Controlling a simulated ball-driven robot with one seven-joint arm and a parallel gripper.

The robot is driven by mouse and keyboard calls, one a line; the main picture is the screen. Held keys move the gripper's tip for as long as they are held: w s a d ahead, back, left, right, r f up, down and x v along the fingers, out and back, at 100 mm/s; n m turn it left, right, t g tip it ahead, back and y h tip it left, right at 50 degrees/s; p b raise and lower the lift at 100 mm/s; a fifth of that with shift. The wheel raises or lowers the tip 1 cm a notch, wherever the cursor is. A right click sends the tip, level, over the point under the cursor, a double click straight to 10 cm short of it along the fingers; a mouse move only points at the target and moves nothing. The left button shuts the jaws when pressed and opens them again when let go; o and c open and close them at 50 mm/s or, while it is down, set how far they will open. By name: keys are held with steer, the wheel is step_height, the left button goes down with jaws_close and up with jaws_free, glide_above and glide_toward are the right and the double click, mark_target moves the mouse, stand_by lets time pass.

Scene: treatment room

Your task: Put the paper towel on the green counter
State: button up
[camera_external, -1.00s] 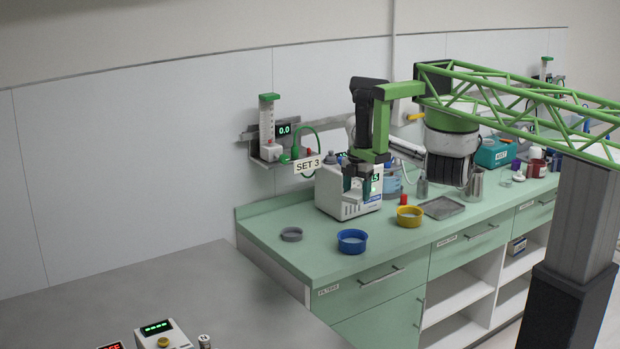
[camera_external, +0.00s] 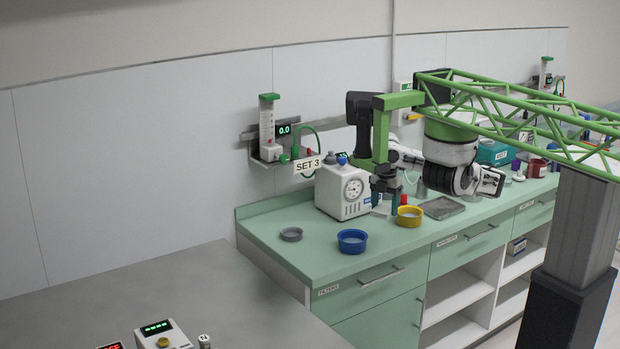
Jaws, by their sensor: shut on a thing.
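The green counter (camera_external: 320,263) runs along the wall, with a pale green top and drawers below. My gripper (camera_external: 384,209) points down low over the counter, right of the white device and just left of the yellow bowl. It is shut on a small pale thing, which I take for the paper towel (camera_external: 380,210). The towel is mostly hidden by the fingers. I cannot tell whether it touches the counter top.
A white device with a dial (camera_external: 342,191) stands left of my gripper. A yellow bowl (camera_external: 409,217), a red-capped item (camera_external: 404,200) and a grey tray (camera_external: 442,208) are close on the right. A blue bowl (camera_external: 352,242) and grey dish (camera_external: 291,234) stand front left, with bare counter around them.

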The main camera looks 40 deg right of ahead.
steer(key=w+f, duration=0.2)
steer(key=w, duration=0.2)
glide_above(369, 232)
steer(key=f, duration=0.3)
steer(key=f+p, duration=0.1)
steer(key=shift+s+f, duration=0.3)
steer(key=shift+f, duration=0.05)
steer(key=shift+w+d+f, duration=0.1)
steer(key=shift+w+f, duration=0.4)
steer(key=shift+f, duration=1.65)
steer(key=shift+f, duration=0.15)
steer(key=o, duration=1)
step_height(369, 232, up, 12)
steer(key=shift+r, duration=0.15)
